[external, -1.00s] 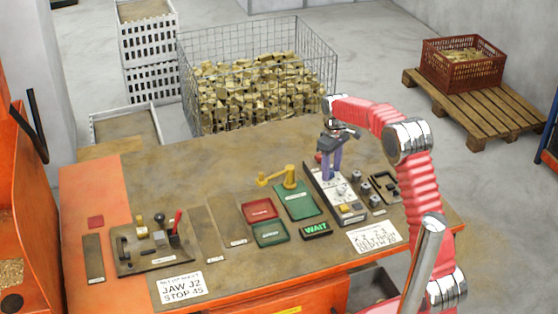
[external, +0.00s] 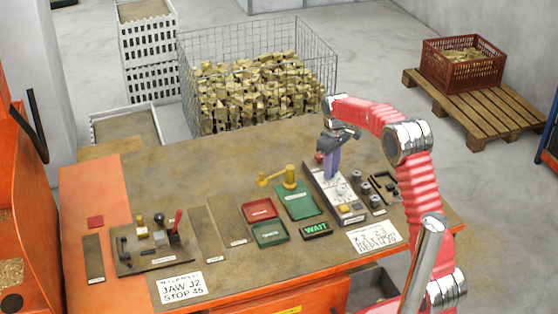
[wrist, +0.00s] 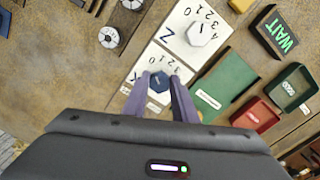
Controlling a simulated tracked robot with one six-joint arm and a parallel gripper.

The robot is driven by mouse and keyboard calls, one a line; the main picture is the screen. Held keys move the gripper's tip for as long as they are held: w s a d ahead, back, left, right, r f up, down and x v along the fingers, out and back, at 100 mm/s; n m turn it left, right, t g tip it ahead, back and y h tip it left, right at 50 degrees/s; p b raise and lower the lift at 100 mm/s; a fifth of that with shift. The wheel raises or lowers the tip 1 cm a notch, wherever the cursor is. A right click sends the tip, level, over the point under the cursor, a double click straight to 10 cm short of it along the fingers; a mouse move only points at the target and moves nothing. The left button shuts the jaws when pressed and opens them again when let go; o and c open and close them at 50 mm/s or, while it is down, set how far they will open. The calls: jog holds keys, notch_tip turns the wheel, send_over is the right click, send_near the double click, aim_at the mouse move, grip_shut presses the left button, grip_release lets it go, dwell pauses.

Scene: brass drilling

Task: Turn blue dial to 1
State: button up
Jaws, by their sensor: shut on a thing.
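The blue dial (wrist: 158,83) sits on a white panel marked X with the numbers 0, 1, 2 and more around it, partly covered by the fingers in the wrist view. My gripper (wrist: 158,80) points down with its two purple fingers shut on the dial, one on each side. In the external view my gripper (external: 331,172) stands over the far part of the control panel (external: 350,212), and the blue dial is hidden there by the fingers. The exact number the dial points to is too small to tell.
A white dial (wrist: 199,34) on a panel marked Z is close beside the blue dial. A green plate (wrist: 222,85), a red tray (wrist: 255,115), a green tray (wrist: 291,88) and the WAIT sign (wrist: 280,38) lie nearby. A yellow crank handle (external: 288,177) stands left of the panel.

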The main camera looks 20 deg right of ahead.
jog(key=shift+a+m, duration=0.1)
jog(key=shift+m, duration=2.6)
jog(key=o, duration=1)
jog(key=shift+o, duration=0.2)
jog(key=shift+r, duration=0.15)
notch_tip(320, 180, up, 14)
jog(key=shift+f, duration=0.25)
jog(key=shift+w, duration=0.15)
